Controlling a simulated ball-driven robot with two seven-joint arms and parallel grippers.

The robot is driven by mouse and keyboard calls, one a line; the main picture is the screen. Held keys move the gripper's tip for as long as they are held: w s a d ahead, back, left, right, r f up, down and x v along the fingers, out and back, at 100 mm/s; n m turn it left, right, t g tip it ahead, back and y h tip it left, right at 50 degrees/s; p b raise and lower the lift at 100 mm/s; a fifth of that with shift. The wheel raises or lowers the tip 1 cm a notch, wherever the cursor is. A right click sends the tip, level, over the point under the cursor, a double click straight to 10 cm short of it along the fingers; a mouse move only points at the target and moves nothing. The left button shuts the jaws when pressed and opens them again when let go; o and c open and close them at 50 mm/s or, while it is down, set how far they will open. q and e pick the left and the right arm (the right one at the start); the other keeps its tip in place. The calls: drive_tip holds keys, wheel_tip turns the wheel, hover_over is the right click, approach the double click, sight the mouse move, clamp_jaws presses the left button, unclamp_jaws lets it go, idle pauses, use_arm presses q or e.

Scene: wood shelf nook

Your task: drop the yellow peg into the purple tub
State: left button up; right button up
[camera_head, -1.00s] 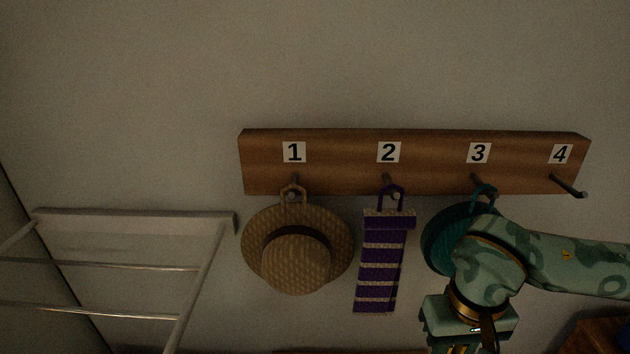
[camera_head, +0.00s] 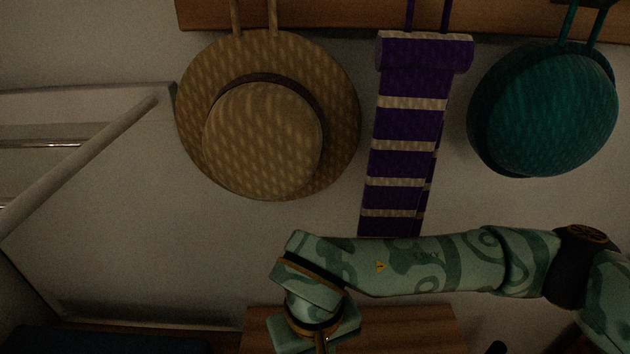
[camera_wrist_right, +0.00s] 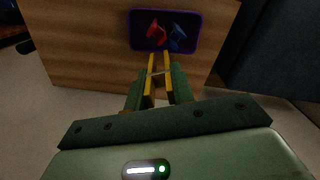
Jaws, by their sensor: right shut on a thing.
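The purple tub (camera_wrist_right: 133,30) is at the top of the right wrist view, on a wooden surface. It has a purple rim and a dark inside, with a red piece (camera_wrist_right: 156,30) and a blue piece (camera_wrist_right: 179,37) in it. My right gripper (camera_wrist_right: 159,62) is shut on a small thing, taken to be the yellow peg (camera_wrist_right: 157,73). Only a thin bit shows between the yellowish fingers, just short of the tub's near rim in the picture. The height above the tub cannot be told. In the head view the fingertips are cut off. My left gripper is not in view.
A straw hat (camera_head: 262,130), a purple striped scarf (camera_head: 405,125) and a teal hat (camera_head: 550,115) hang above my right arm. A wooden top (camera_head: 410,325) lies below it. A pale rack (camera_head: 90,150) stands at left. A dark blue thing (camera_wrist_right: 275,60) is right of the tub.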

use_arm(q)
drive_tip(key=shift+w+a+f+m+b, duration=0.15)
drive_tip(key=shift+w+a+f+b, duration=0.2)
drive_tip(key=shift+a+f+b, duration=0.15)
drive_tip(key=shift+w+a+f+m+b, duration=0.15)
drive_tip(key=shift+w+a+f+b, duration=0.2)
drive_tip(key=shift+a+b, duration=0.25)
use_arm(e)
drive_tip(key=shift+f, duration=2.15)
drive_tip(key=o, duration=1)
use_arm(q)
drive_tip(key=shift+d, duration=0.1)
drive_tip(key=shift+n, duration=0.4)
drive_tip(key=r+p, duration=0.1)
drive_tip(key=p, duration=0.1)
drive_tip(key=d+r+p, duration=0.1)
drive_tip(key=p, duration=0.1)
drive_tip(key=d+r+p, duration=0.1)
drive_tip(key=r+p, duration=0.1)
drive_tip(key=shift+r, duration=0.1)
use_arm(e)
wheel_tip(320, 180, up, 16)
drive_tip(key=shift+r, duration=0.2)
